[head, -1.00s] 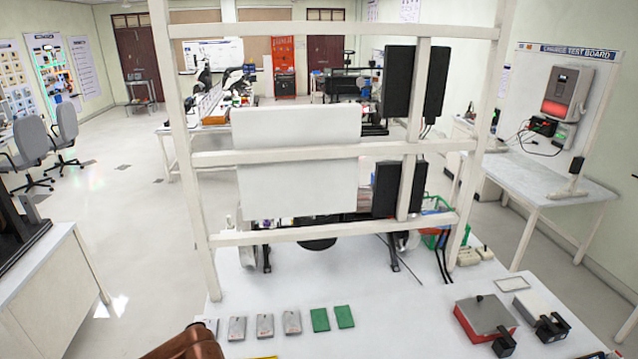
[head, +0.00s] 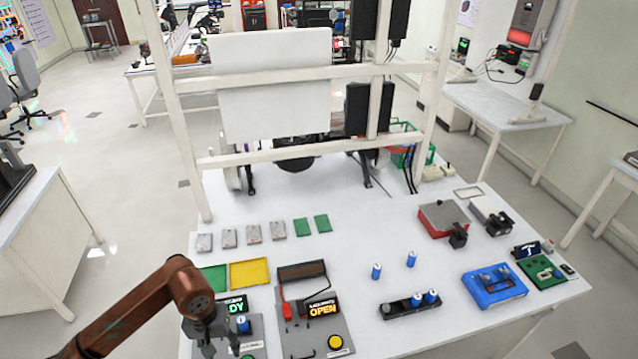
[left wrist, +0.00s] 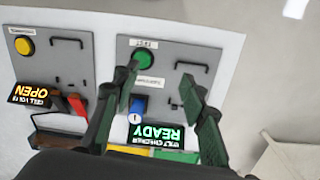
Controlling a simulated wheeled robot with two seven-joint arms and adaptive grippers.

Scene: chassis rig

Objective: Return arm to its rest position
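My left arm comes in from the left, and my left gripper (head: 220,346) hangs over the grey checker panel at the table's front left. In the left wrist view my left gripper (left wrist: 160,78) has its two green-padded fingers well apart, with nothing held between them. A blue cell (left wrist: 138,108) sits on the panel (left wrist: 155,75) below, close to one finger; it also shows in the head view (head: 242,324). The checker's display (left wrist: 157,135) reads READY in green. My right gripper cannot be made out in either view.
A second panel (head: 318,335) with an orange OPEN display stands to the right. Two blue cells (head: 376,271) stand mid-table, behind a black holder (head: 400,306) with cells. A blue fixture (head: 494,287) is at the right. A white frame (head: 300,148) rises at the back.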

